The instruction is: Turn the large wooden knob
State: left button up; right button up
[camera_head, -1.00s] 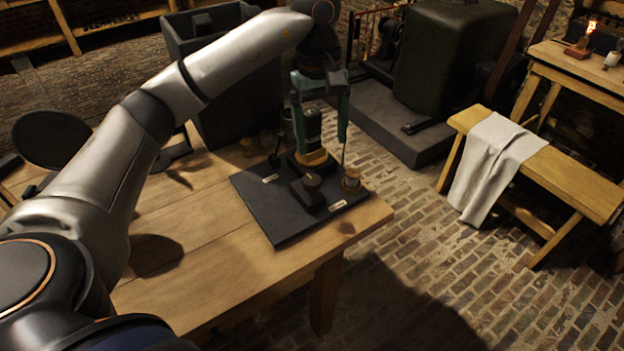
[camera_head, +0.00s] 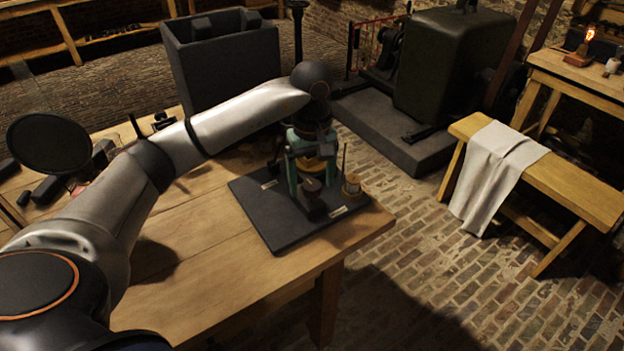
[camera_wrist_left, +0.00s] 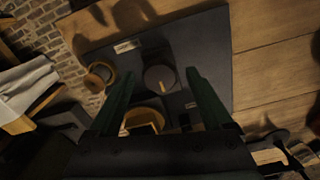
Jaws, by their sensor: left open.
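A dark round knob (camera_head: 310,187) with a pale pointer mark stands on the dark board (camera_head: 275,225) on the table. It also shows in the left wrist view (camera_wrist_left: 159,79). My left gripper (camera_head: 312,178) points down over the board, open, its green fingers apart. In the left wrist view the knob lies between the fingertips in the picture; I cannot tell whether they are down at its height. Nothing is seen held. A yellowish ring-shaped part (camera_wrist_left: 146,117) lies nearer the gripper's palm, partly hidden. My right gripper is not in view.
A small wooden spool-like post (camera_head: 351,186) with a thin rod stands on the board beside the gripper. Pale labels (camera_head: 338,211) lie on the board. The table (camera_head: 200,270) is clear in front. A large dark open box (camera_head: 222,70) stands behind.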

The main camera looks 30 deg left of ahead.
pick_arm(q)
grip_shut()
dwell(0.8)
